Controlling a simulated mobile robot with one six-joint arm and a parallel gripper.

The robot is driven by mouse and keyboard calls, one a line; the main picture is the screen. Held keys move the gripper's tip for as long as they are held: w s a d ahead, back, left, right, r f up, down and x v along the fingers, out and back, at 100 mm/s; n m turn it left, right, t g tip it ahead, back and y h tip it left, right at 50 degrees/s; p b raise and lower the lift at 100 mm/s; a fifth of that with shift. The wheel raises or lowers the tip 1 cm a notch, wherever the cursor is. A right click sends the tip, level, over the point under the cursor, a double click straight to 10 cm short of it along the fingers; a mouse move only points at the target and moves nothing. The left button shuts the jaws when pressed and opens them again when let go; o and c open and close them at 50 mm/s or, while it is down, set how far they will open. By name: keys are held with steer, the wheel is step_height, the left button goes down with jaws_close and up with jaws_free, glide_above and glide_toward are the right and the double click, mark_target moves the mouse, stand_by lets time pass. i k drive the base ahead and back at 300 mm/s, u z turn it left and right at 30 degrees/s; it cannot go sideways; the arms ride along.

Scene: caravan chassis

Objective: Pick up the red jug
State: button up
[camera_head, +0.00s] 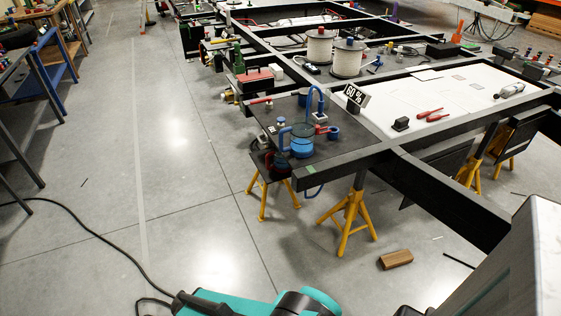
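A small dark red, jug-like vessel (278,163) is at the near left corner of the black worktop on the chassis frame. It is partly in shadow, and I cannot make out its handle or be sure that it is the red jug. A blue vessel (302,146) with a blue handle stands just right of it and behind it. I cannot see my gripper in this view.
The black worktop (350,141) carries other blue items and rests on yellow stands (350,220). A teal machine (250,303) and a black cable (95,232) are at the bottom left. A brown block (396,259) lies on the floor. The left floor is mostly clear.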

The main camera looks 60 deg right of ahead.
mark_target(279, 165)
steer(key=z, duration=0.05)
steer(key=i, duration=0.9)
steer(key=u, duration=0.1)
